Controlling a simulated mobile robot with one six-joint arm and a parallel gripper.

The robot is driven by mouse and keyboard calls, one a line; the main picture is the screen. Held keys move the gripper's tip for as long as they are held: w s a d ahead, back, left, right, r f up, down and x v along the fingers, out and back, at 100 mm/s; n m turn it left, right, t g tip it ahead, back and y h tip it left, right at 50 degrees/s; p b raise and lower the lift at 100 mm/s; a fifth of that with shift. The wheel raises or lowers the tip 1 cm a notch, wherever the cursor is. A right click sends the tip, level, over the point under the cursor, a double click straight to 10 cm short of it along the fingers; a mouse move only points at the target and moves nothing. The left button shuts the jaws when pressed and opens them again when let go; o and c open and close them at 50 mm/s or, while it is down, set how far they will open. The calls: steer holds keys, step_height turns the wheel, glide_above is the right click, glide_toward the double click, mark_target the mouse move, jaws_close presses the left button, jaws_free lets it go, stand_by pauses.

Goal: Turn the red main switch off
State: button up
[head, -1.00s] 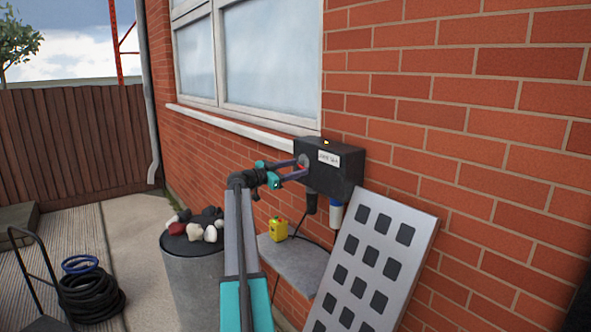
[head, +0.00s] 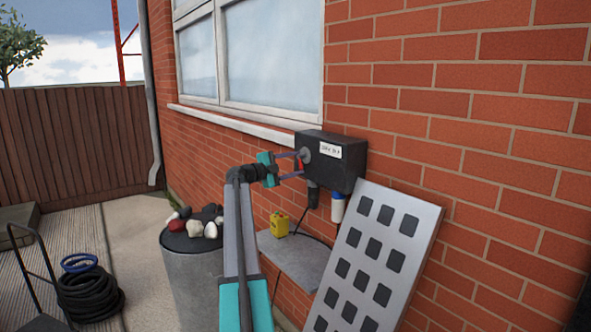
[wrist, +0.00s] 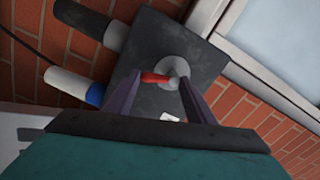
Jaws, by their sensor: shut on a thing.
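The red main switch (wrist: 155,78) is a small red handle on a round grey disc (wrist: 180,66). The disc sits on the side of a dark box (head: 338,168) fixed to the brick wall under the window. In the wrist view the handle lies crosswise in the picture, between the fingers. My gripper (head: 302,162) is shut on the handle, which shows it also in the wrist view (wrist: 160,82). In the head view only a sliver of red shows by the fingertips. A white label (head: 331,151) is on the box front.
A black connector (head: 312,196) and a white-blue one (head: 337,207) hang below the box. A perforated panel (head: 410,232) leans on the wall at right. A yellow canister (head: 279,224) stands on a grey ledge (head: 300,262). Stones (head: 208,220) lie on a drum left of my arm.

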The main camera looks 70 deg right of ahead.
steer(key=shift+w+d+f+m+b, duration=0.1)
steer(key=shift+f+m+b, duration=0.25)
steer(key=shift+m, duration=0.3)
steer(key=shift+w+a+f+m+b, duration=0.1)
steer(key=shift+m+b, duration=0.3)
steer(key=shift+m, duration=0.3)
steer(key=shift+d+f+m+b, duration=0.1)
steer(key=shift+f+m+b, duration=0.25)
steer(key=shift+m, duration=0.3)
steer(key=shift+r+y, duration=0.15)
steer(key=shift+y, duration=0.15)
steer(key=o, duration=0.8)
steer(key=shift+o, duration=0.3)
steer(key=shift+w+r, duration=0.1)
steer(key=shift+d+r, duration=0.1)
steer(key=shift+r, duration=0.1)
steer(key=shift+w, duration=0.1)
steer(key=b+v, duration=0.3)
steer(key=v, duration=1)
steer(key=shift+a+f, duration=0.15)
steer(key=shift+a, duration=0.25)
steer(key=shift+w, duration=0.1)
